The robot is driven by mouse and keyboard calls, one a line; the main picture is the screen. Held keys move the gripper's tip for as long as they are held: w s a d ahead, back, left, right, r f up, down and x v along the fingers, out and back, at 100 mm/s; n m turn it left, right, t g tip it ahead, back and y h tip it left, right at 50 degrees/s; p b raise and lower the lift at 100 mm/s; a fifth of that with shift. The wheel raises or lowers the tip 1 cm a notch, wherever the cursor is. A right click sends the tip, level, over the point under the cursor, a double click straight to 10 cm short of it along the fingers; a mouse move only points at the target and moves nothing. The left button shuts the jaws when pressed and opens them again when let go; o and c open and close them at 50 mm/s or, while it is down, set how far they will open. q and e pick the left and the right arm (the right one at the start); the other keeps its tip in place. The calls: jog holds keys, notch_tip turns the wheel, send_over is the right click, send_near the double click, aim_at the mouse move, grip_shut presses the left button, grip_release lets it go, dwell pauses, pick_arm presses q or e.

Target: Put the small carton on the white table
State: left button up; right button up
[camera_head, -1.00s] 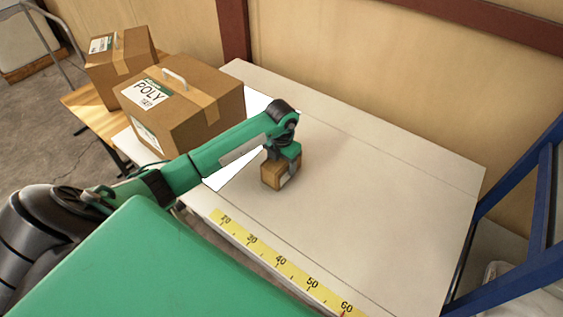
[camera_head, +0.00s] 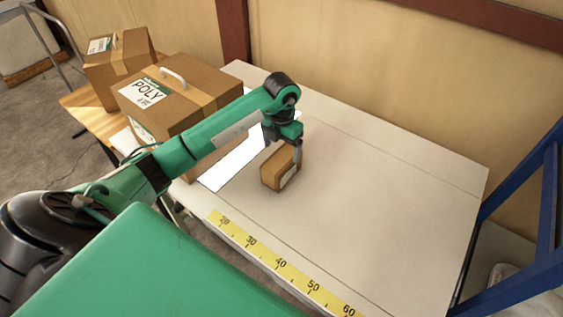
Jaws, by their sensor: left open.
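The small carton (camera_head: 278,170) is a brown box with a pale label on its side. It sits on the white table (camera_head: 380,210), left of the table's middle. My left gripper (camera_head: 284,148) is just above and behind the carton, with its jaws open. The arm partly hides the jaws, and I cannot tell whether a finger still touches the carton. My right gripper is not in view.
A large carton marked POLY (camera_head: 190,105) with a white handle stands at the left, and another carton (camera_head: 118,68) is behind it on a wooden table. A yellow ruler strip (camera_head: 285,265) runs along the front edge. The table's right side is clear.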

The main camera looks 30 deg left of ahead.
pick_arm(q)
notch_tip(320, 180, up, 4)
jog(key=shift+f+b, duration=0.1)
jog(key=shift+b, duration=0.3)
jog(key=shift+r, duration=0.5)
jog(key=shift+f, duration=0.1)
